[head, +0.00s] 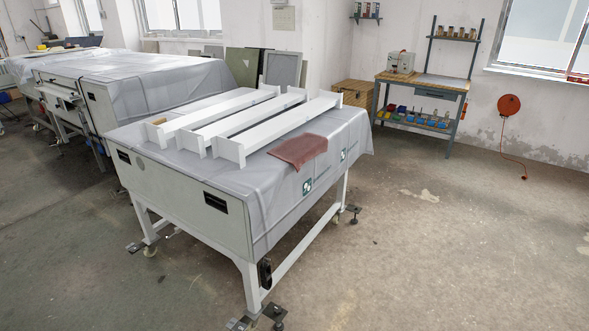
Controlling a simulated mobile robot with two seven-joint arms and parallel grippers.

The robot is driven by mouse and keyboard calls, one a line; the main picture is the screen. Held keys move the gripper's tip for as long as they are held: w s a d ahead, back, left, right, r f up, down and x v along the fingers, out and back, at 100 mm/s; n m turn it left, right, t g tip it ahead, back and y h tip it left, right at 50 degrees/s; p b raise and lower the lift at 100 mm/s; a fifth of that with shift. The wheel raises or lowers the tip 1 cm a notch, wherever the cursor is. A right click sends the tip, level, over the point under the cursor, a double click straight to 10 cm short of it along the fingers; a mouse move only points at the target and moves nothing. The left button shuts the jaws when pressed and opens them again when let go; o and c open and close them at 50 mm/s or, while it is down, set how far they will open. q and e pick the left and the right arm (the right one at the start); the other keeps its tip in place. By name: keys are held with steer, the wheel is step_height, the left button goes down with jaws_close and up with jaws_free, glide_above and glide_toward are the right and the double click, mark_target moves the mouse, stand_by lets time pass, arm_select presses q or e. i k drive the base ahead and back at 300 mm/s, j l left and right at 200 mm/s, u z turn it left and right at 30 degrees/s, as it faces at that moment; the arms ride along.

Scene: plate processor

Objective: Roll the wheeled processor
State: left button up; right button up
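The wheeled processor (185,202) stands in the middle of the head view, a grey box on a white leg frame with casters and feet at the floor. A grey sheet (290,182) covers its top and right side. Two dark recessed handles, a left one (124,155) and a right one (216,203), sit on its near face. Several white beams (240,125) and a reddish-brown cloth (298,150) lie on top. Neither of my grippers is in view.
A longer covered unit (140,80) stands behind it on the left. A workbench (420,82) with shelves and bins stands at the back wall, beside a wooden crate (351,93). An orange cable reel (509,106) hangs on the wall. The floor on the right (450,240) is clear.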

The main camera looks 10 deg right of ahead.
mark_target(274, 196)
steer(key=i+u, duration=0.15)
steer(key=i, duration=0.5)
steer(key=i+u, duration=0.2)
steer(key=i, duration=0.4)
steer(key=i+l+u, duration=0.15)
steer(key=i, duration=0.45)
steer(key=l, duration=0.1)
